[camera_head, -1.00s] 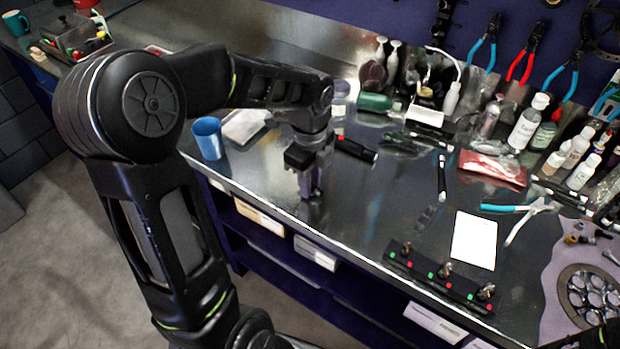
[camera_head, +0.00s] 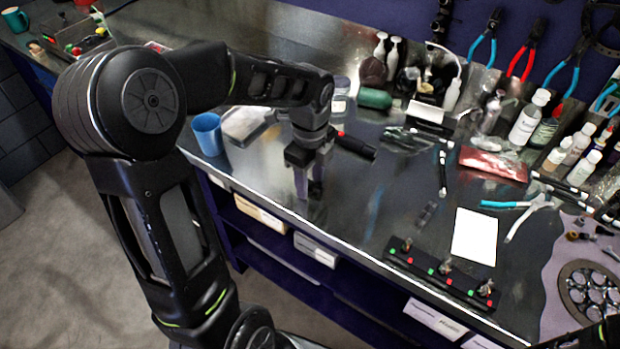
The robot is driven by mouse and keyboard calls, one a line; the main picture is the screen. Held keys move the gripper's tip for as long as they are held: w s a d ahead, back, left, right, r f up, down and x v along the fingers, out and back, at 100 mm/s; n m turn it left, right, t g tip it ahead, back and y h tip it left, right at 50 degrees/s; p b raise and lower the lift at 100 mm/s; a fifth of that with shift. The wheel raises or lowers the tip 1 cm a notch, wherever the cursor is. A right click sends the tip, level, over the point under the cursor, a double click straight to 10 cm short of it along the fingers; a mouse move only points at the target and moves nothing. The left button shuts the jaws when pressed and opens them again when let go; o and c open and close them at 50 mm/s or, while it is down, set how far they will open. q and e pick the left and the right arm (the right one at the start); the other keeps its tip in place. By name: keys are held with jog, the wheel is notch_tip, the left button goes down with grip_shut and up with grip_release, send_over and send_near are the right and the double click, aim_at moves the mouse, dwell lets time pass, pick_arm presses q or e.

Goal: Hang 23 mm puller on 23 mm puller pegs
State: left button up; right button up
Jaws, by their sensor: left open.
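My left gripper (camera_head: 309,192) points straight down at the bench top, near its front edge. Its two fingers are apart, and I see nothing clearly held between them. I cannot pick out the 23 mm puller for certain; small dark tools are hard to tell apart at this size. Several tools hang on the purple back panel (camera_head: 465,15), including pliers with blue handles (camera_head: 484,42) and red handles (camera_head: 526,50). I cannot tell which pegs are the 23 mm puller pegs. My right gripper is not clearly seen.
A blue cup (camera_head: 208,134) stands left of my left gripper. A dark cylinder with a red end (camera_head: 354,146) lies just right of it. Bottles (camera_head: 528,120) crowd the back right. A black rail (camera_head: 440,274) and a white sheet (camera_head: 474,236) lie at front right. Bench between is mostly clear.

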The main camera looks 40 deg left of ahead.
aim_at(310, 182)
pick_arm(q)
notch_tip(310, 182, up, 8)
jog(key=shift+w+f+b, duration=0.1)
jog(key=shift+b, duration=0.5)
dwell(0.6)
